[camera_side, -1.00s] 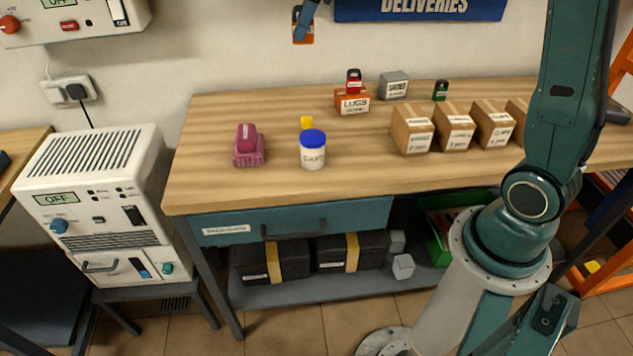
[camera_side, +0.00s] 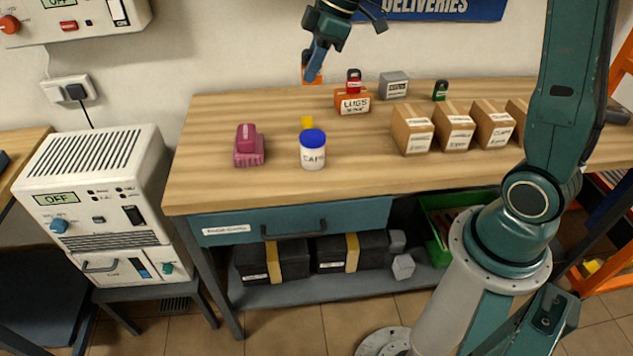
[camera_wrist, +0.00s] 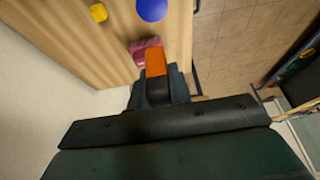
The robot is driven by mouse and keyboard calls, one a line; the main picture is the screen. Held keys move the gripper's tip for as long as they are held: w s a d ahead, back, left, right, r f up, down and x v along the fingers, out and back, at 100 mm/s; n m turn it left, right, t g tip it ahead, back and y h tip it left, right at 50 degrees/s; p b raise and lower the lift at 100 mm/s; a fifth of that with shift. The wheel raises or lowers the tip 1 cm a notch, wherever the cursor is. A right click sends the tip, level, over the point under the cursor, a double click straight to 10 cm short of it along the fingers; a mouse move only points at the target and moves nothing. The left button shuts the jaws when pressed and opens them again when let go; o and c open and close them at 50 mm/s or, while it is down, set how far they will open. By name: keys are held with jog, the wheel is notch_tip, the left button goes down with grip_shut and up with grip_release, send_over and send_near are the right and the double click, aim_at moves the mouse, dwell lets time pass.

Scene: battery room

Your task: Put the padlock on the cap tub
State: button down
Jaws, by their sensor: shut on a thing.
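The cap tub (camera_side: 313,154) is a white jar with a blue lid, upright on the wooden bench; its blue lid (camera_wrist: 152,9) shows at the top of the wrist view. My gripper (camera_side: 315,72) is shut on an orange padlock (camera_wrist: 155,60), whose orange edge (camera_side: 306,77) shows beside the fingers in the side view. The fingers hide much of it. The padlock is in the air behind the tub, apart from it and higher than its lid.
A yellow item (camera_side: 307,122) stands just behind the tub, and a pink item (camera_side: 249,146) to its left. A red padlock (camera_side: 354,76) sits on the lugs box (camera_side: 353,103). A grey box (camera_side: 394,86), green padlock (camera_side: 440,90) and several cartons (camera_side: 413,130) stand to the right.

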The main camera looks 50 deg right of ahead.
notch_tip(320, 180, down, 8)
dwell(0.4)
jog(key=shift+f, duration=2.15)
jog(key=shift+f, duration=0.15)
jog(key=c, duration=1.3)
grip_release()
jog(key=v, duration=1.2)
jog(key=shift+r, duration=0.2)
